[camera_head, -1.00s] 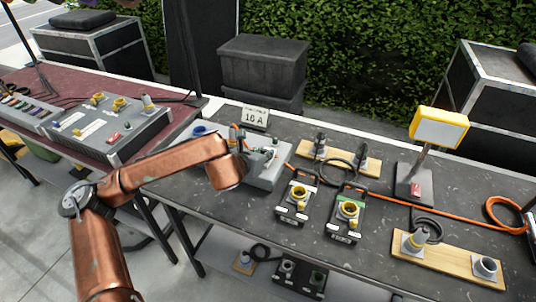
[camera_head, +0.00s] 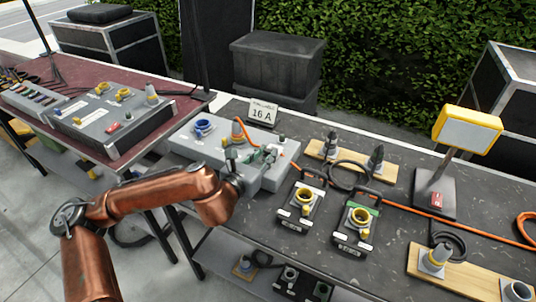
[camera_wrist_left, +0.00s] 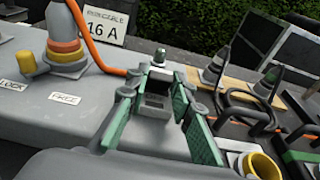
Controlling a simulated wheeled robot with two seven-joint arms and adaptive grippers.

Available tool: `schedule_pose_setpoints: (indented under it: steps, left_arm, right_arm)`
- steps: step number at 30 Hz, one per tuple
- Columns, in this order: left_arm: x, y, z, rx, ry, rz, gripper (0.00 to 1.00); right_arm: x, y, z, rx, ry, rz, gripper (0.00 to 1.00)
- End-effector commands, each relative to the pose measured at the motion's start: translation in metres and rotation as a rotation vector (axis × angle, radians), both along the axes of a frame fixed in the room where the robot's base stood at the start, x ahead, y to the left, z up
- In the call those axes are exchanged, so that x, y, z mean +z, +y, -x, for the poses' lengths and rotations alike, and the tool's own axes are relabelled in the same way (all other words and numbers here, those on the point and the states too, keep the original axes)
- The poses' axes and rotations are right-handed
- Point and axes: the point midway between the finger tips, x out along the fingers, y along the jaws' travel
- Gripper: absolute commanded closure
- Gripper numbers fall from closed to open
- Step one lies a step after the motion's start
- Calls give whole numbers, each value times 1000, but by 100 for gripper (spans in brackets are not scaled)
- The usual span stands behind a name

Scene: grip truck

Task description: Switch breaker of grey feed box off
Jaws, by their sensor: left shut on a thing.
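The grey feed box (camera_head: 205,148) stands at the left end of the dark table in the head view. It carries a blue socket (camera_head: 203,127) and an upright plug with an orange cable (camera_head: 238,130). My left gripper (camera_head: 262,160) is over the right part of the box, its arm coming in low from the left. In the left wrist view, its green-padded fingers (camera_wrist_left: 158,115) stand on either side of the small grey breaker (camera_wrist_left: 156,88) and are shut on it. The fingers partly hide the breaker, so its lever's position is unclear. My right gripper is not in view.
A "16 A" sign (camera_head: 263,112) stands behind the box. Two small socket boxes, one with a black frame (camera_head: 303,205) and one with green (camera_head: 357,225), stand to the right. An orange cable (camera_head: 420,212) runs along the table. A lamp (camera_head: 466,130) stands farther right.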

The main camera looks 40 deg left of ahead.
Motion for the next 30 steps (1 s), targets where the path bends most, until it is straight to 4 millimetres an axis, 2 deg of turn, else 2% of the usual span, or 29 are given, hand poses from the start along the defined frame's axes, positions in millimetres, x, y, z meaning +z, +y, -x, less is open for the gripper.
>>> schedule_pose_setpoints:
  steps: [12, 13, 18, 21, 30]
  left_arm:
    - [0, 0, 0, 0, -2, 0, 100]
    - [0, 0, 0, 0, -2, 0, 77]
    - [0, 0, 0, 0, -2, 0, 66]
    - [0, 0, 0, 0, -2, 0, 61]
    - [0, -1, 3, -1, -2, 0, 61]
  right_arm:
    - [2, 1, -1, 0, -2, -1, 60]
    - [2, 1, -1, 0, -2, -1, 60]
    - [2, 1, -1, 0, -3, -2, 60]
    - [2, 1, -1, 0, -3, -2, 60]
    - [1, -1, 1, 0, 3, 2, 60]
